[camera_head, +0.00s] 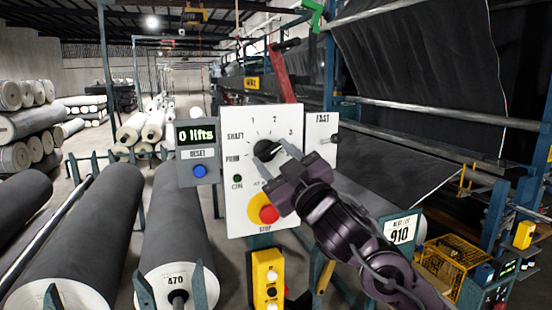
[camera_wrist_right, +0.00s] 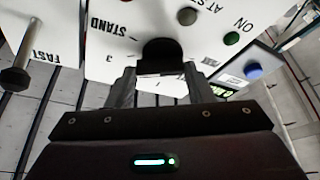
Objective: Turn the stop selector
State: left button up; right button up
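The selector is a black knob (camera_head: 264,149) on a white panel (camera_head: 235,205), with a dial marked 1, 2, 3 and SHAFT around it. In the right wrist view the knob (camera_wrist_right: 160,52) stands straight ahead of the fingers. My right gripper (camera_head: 270,153) has its fingers apart at the knob, one on each side. In the right wrist view its fingertips (camera_wrist_right: 158,75) reach the knob's near end; firm contact is not clear. The gripper covers part of the panel's lower right. My left gripper is not in view.
Below the knob is a red stop button (camera_head: 268,214) on a yellow plate; a green ON lamp (camera_head: 237,178) is left. A grey counter box (camera_head: 197,150) reads "0 lifts" above a blue reset button (camera_head: 199,171). A FAST lever plate (camera_head: 321,130) adjoins right. Dark rolls (camera_head: 85,235) lie left.

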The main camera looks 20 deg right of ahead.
jog(key=c, duration=0.4)
jog(key=shift+c, duration=0.2)
jog(key=shift+n, duration=0.4)
jog(key=shift+d+r+n+g+y+p, duration=0.1)
jog(key=shift+r+n+g+y+p, duration=0.1)
jog(key=shift+n+g+y+p, duration=0.75)
jog(key=n+p, duration=0.1)
jog(key=n, duration=0.2)
jog(key=n+g+p, duration=0.1)
jog(key=n, duration=0.2)
jog(key=shift+r, duration=0.2)
jog(key=n+g+p, duration=0.2)
jog(key=n+p, duration=0.1)
jog(key=n, duration=0.2)
jog(key=shift+r, duration=0.15)
jog(key=shift+n+g+p, duration=0.35)
jog(key=shift+n+p, duration=0.4)
jog(key=shift+n, duration=0.5)
jog(key=shift+a+n+h, duration=0.2)
jog(key=shift+n+h, duration=0.15)
jog(key=shift+n, duration=0.05)
jog(key=shift+g, duration=0.3)
